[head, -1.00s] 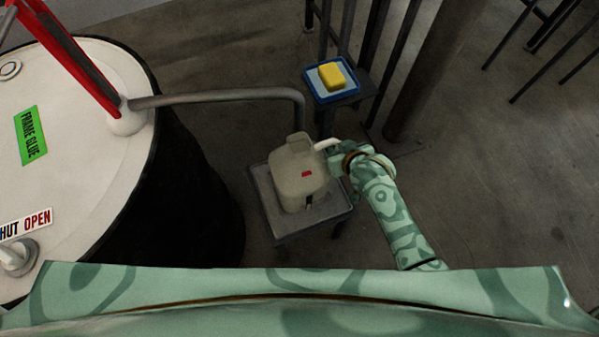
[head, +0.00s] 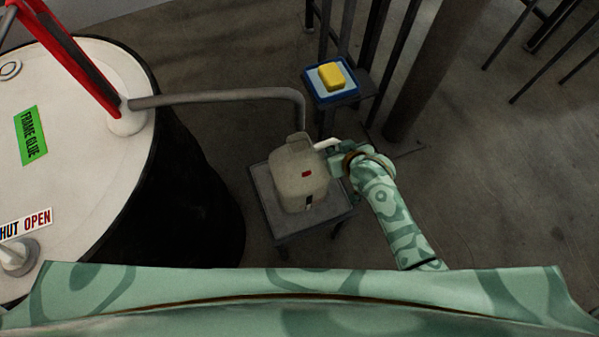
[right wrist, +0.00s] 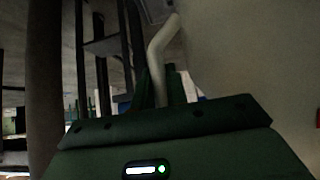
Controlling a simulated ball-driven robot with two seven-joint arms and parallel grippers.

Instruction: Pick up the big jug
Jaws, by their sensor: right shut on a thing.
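The big jug (head: 299,176) is beige with a small red mark, and it is over a grey square stand (head: 262,192) in the head view. I cannot tell whether its base touches the stand. My right gripper (head: 331,150) is at the jug's right upper side, shut on its pale handle. In the right wrist view the handle (right wrist: 158,62) runs down between the fingers, and the jug's side (right wrist: 245,60) fills the right. My left gripper is not in view.
A large drum (head: 80,150) labelled FRAME GLUE stands at left, with a grey pipe (head: 220,96) reaching over toward the jug. A blue tray (head: 316,94) with a yellow block (head: 331,76) sits on a small shelf behind. A dark post (head: 425,75) stands at right.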

